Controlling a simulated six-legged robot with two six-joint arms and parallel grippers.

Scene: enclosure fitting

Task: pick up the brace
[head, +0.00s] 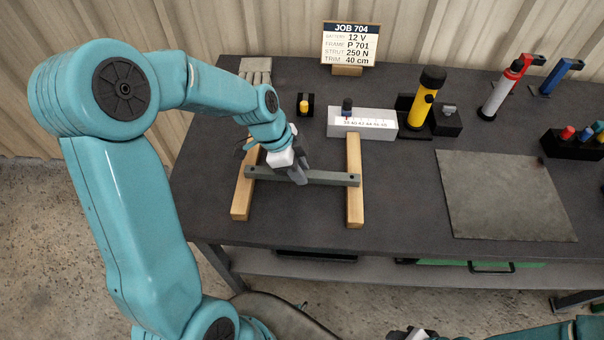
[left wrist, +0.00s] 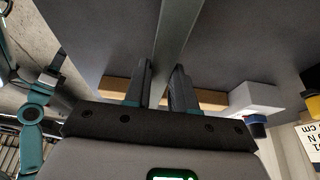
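The brace, a grey bar with a hole near each end (head: 330,178), lies across two wooden blocks, the left one (head: 242,195) and the right one (head: 354,200). My left gripper (head: 300,176) is down at the middle of the brace. In the left wrist view the brace (left wrist: 178,35) runs between the two fingers of my left gripper (left wrist: 163,75), with a finger close on each side. I cannot tell whether the fingers touch it. Only a dark part of my right gripper (head: 411,334) shows at the bottom edge of the head view.
A white scaled block (head: 362,123), a yellow cylinder (head: 427,98) and a job sign (head: 349,45) stand behind the brace. A grey mat (head: 505,197) lies bare to the right. Red and blue tools (head: 560,75) stand at the back right. The table's front edge is clear.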

